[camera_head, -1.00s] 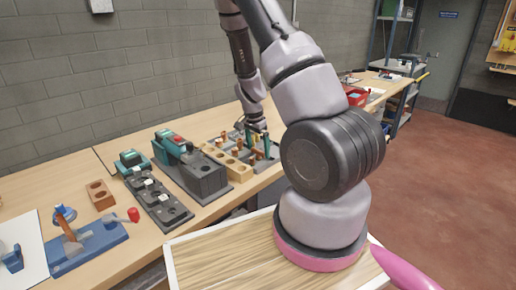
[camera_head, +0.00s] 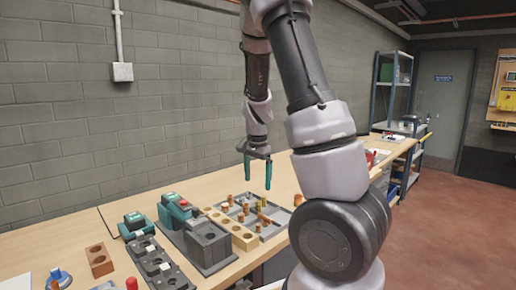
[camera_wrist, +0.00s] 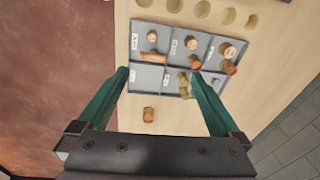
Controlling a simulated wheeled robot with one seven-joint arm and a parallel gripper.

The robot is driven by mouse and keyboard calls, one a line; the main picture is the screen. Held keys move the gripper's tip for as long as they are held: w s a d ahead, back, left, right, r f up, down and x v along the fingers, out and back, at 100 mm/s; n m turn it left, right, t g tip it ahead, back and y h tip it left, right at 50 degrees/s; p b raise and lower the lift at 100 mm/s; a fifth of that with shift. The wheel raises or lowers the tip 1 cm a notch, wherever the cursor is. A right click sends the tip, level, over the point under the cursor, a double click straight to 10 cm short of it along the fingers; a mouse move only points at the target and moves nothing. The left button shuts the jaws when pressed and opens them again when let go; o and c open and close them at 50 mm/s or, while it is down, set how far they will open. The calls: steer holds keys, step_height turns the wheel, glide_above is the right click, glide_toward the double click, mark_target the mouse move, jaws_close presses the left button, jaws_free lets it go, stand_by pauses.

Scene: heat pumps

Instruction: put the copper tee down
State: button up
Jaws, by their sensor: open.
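My gripper (camera_head: 257,183) is open and empty, held above the grey compartment tray (camera_head: 276,212) on the bench. In the wrist view its teal fingers (camera_wrist: 160,74) stand wide apart over the tray (camera_wrist: 171,87). Several copper-coloured fittings are in the tray, including a lying piece (camera_wrist: 155,57) in a left compartment. Another copper fitting (camera_wrist: 149,114) lies outside the compartments, on the pale bench top. I cannot tell for sure which fitting is the copper tee. Yellow-green pieces (camera_wrist: 184,82) lie in a near compartment.
A wooden block with holes (camera_head: 232,229) stands left of the tray. Beside it are a grey block (camera_head: 207,246), teal-and-black devices (camera_head: 174,211) and a dark rack (camera_head: 158,266). A brick-coloured block (camera_head: 99,260) is farther left. The wall runs behind the bench.

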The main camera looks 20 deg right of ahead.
steer(key=s+a+r+n+t+y, duration=0.1)
steer(key=s+a+r+n+t, duration=0.2)
steer(key=s+r, duration=0.6)
steer(key=s+a+r+n+t+y, duration=0.1)
steer(key=s+a+r+n+t, duration=0.2)
steer(key=s+a+r+n, duration=0.3)
steer(key=w+a+r+v, duration=0.1)
steer(key=v, duration=0.8)
steer(key=shift+a, duration=0.2)
